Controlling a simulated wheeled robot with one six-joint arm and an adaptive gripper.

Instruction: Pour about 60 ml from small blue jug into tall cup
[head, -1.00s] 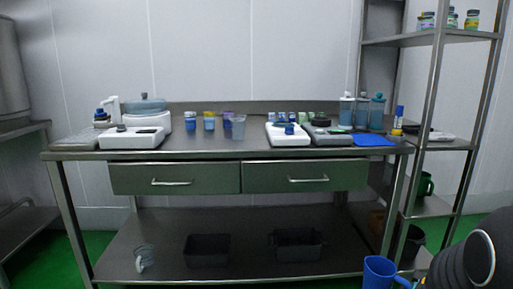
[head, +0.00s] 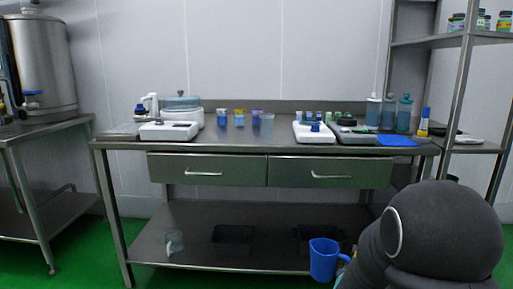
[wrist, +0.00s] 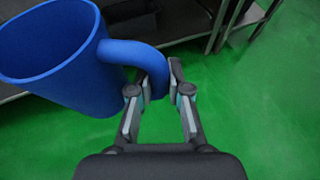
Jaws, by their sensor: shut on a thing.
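The small blue jug (head: 323,261) hangs in front of the bench's lower shelf in the head view. In the wrist view the jug (wrist: 50,55) fills the upper left, with its open rim facing the camera and its handle to the right. My gripper (wrist: 157,82) is shut on the jug's handle. The inside looks plain blue, and I cannot tell the liquid level. A translucent, tallish cup (head: 266,125), which looks like the tall cup, stands on the bench top, well above and left of the jug in the head view.
Several small cups with coloured contents (head: 239,118) stand beside the tall cup. White scales (head: 167,131) and (head: 314,132), a blue mat (head: 398,141) and bottles (head: 389,113) occupy the bench. A shelf rack (head: 465,95) stands right, a steel tank (head: 42,70) left. Green floor is open.

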